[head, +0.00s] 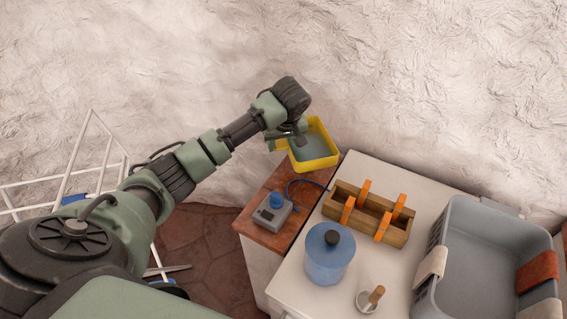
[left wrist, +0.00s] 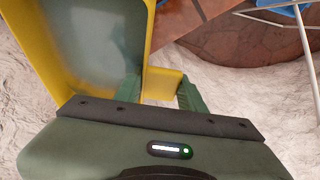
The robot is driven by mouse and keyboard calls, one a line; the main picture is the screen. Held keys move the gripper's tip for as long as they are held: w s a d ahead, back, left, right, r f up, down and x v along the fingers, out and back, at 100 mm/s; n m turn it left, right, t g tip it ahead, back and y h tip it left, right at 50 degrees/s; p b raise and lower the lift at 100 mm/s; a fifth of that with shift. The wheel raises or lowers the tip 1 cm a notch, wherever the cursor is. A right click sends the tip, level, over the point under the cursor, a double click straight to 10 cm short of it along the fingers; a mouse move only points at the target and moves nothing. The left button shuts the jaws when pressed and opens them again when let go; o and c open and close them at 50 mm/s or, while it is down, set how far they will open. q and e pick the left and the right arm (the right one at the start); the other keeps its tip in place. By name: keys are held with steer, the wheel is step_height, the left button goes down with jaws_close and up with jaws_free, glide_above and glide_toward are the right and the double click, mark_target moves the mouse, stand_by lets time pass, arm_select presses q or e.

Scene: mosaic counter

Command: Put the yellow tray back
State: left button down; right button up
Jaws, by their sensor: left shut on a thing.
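The yellow tray (head: 331,162) has yellow walls and a grey inside, and it looks empty. In the head view it is near the wall, over or just behind the far end of the brown wooden top; I cannot tell its exact height. My left gripper (head: 288,142) is at the tray's left side, shut on it. In the left wrist view the gripper (left wrist: 160,92) has its two green fingers around a yellow tab on the edge of the tray (left wrist: 147,38). The gripper partly hides the tray in the head view. My right gripper is not in view.
The brown top (head: 257,220) carries a grey device (head: 272,212) with a blue knob and cable.

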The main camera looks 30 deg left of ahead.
arm_select(q)
steer(key=f, duration=0.5)
steer(key=shift+w+f+p, duration=0.2)
steer(key=shift+f+p, duration=0.1)
step_height(320, 180, down, 3)
steer(key=shift+f, duration=0.15)
steer(key=shift+f+p, duration=0.3)
steer(key=shift+f, duration=0.25)
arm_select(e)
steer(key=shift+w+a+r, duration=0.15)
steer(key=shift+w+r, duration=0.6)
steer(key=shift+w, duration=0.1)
arm_select(q)
steer(key=c, duration=0.8)
jaws_free()
steer(key=shift+s+f, duration=0.1)
steer(key=shift+c, duration=0.2)
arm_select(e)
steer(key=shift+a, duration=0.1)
